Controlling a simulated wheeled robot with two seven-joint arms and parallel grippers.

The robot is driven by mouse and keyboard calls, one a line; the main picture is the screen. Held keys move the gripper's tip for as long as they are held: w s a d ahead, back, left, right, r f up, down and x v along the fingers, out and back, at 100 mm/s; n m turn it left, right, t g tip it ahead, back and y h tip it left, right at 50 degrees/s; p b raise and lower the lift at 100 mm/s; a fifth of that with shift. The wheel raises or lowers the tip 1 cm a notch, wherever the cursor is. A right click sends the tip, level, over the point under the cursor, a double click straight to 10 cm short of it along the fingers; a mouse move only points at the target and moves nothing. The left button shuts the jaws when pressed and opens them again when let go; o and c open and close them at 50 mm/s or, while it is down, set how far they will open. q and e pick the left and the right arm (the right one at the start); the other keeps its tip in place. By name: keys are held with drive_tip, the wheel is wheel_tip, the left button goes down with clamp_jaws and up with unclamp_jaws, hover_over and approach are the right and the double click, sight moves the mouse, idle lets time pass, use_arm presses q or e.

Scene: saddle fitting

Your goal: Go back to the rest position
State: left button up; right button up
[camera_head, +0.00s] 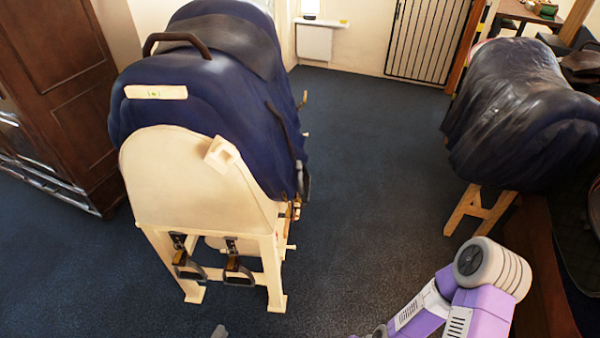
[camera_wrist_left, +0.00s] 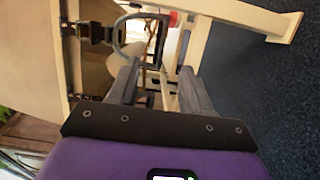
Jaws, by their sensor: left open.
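My left gripper (camera_wrist_left: 158,70) is open in the left wrist view, with its two grey fingers apart and nothing seen held between them. Beyond the fingers are a dark stirrup (camera_wrist_left: 150,22) and pale wooden stand legs (camera_wrist_left: 245,14); I cannot tell how far off they are. My right gripper is not in view; a purple and grey arm section of mine shows at the lower right.
A wooden saddle stand (camera_head: 190,185) under a dark blue cover (camera_head: 225,105) stands left of centre. Two stirrups (camera_head: 186,262) hang at its front. A dark covered saddle (camera_head: 520,110) sits on another stand at right. A brown cabinet (camera_head: 60,75) is at left. Carpet between the stands is clear.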

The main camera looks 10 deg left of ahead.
use_arm(q)
drive_tip(key=w+d+r+m+g+y+p, duration=0.1)
drive_tip(key=w+d+r+m+g, duration=0.15)
drive_tip(key=w, duration=0.35)
drive_tip(key=w+d+r+m+g+p, duration=0.2)
drive_tip(key=w+r+g, duration=0.15)
drive_tip(key=w, duration=0.25)
drive_tip(key=d+r+m+g, duration=0.2)
drive_tip(key=d+r+g, duration=0.1)
drive_tip(key=d+r, duration=0.3)
drive_tip(key=s+d+r+m+g+p, duration=0.1)
drive_tip(key=s+d+r+m+g, duration=0.2)
drive_tip(key=s+d+r, duration=0.3)
drive_tip(key=s+d+r+m+g+h+p, duration=0.1)
drive_tip(key=s+d+r+m+g, duration=0.2)
drive_tip(key=s, duration=0.7)
drive_tip(key=d+r+g, duration=0.2)
drive_tip(key=d+r, duration=0.1)
drive_tip(key=d, duration=0.1)
drive_tip(key=shift+s+p, duration=0.15)
drive_tip(key=shift+p, duration=0.25)
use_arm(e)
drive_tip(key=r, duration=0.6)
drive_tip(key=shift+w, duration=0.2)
